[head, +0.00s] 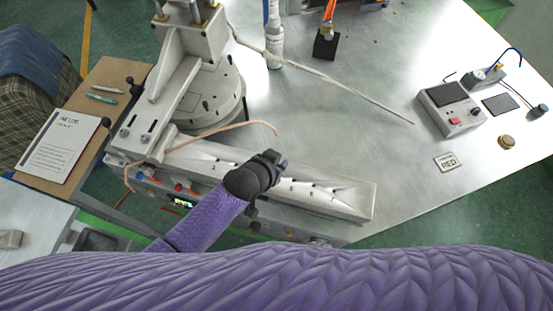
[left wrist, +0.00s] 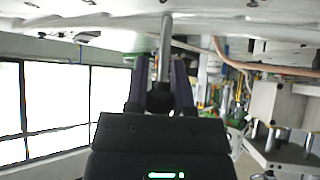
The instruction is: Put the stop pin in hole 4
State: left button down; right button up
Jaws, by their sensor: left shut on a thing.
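In the head view my left gripper (head: 270,163) is over the middle of a pale metal rail (head: 350,200) with a row of small dark holes and numbers. It hides the middle of the row, so I cannot see hole 4. In the left wrist view the left gripper (left wrist: 160,78) is shut on the stop pin (left wrist: 165,48), a bright metal rod with a dark round knob between the fingers. The rod points up in the picture towards the pale holed surface (left wrist: 210,22). I cannot tell whether its tip enters a hole. My right gripper is not in view.
A grey machine column on a round base (head: 215,105) stands left of the rail's middle. A tan hose (head: 225,128) crosses above the rail. The metal table (head: 340,120) is mostly clear behind the rail.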

pick_arm(q)
jog(key=shift+f+b, duration=0.8)
jog(key=shift+f, duration=0.3)
jog(key=shift+c, duration=2)
grip_release()
jog(key=p+v, duration=0.3)
jog(key=v, duration=0.7)
jog(key=shift+p, duration=0.3)
jog(key=shift+r, duration=0.1)
